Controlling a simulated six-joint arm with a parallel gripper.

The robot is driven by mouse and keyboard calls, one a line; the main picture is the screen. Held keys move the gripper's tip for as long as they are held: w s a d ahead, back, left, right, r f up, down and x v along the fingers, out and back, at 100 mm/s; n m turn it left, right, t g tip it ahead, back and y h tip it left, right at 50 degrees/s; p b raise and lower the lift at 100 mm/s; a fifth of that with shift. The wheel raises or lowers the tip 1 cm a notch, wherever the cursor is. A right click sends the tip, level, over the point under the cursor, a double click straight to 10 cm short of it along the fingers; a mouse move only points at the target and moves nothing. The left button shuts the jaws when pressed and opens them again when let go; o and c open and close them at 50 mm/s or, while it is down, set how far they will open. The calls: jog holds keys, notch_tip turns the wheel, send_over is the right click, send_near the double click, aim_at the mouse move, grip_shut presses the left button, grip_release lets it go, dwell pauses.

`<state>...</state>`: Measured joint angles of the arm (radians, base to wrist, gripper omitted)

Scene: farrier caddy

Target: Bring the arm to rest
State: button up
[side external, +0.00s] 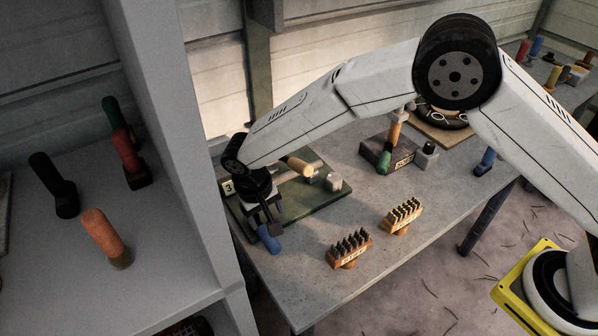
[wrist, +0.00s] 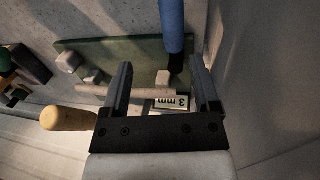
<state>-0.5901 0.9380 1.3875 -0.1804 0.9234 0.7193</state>
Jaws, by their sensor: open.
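My gripper (side external: 268,214) hangs at the end of my arm over the left part of the workbench, above the green board. In the wrist view my gripper (wrist: 162,75) has its two fingers apart, with nothing visibly held between them. A blue-handled tool (side external: 268,239) with a dark end shows just below the gripper; in the wrist view its blue handle (wrist: 172,25) lies beyond the fingertips. A pale-handled hammer-like tool (side external: 300,166) lies across the green board (side external: 327,194). Whether a finger touches anything is unclear.
A grey shelf unit (side external: 175,150) stands close left of the gripper, with several handled tools on it. A dark box (side external: 387,153) and round dish stand behind.

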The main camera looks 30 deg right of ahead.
jog(key=s+d+r+t+y, duration=0.15)
jog(key=d+r, duration=0.25)
jog(key=d, duration=0.4)
jog(key=s+d+r+g, duration=0.1)
jog(key=s+d+r, duration=0.25)
jog(key=d, duration=0.55)
jog(key=s+d+r+t, duration=0.2)
jog(key=s+d, duration=0.8)
jog(key=s, duration=0.2)
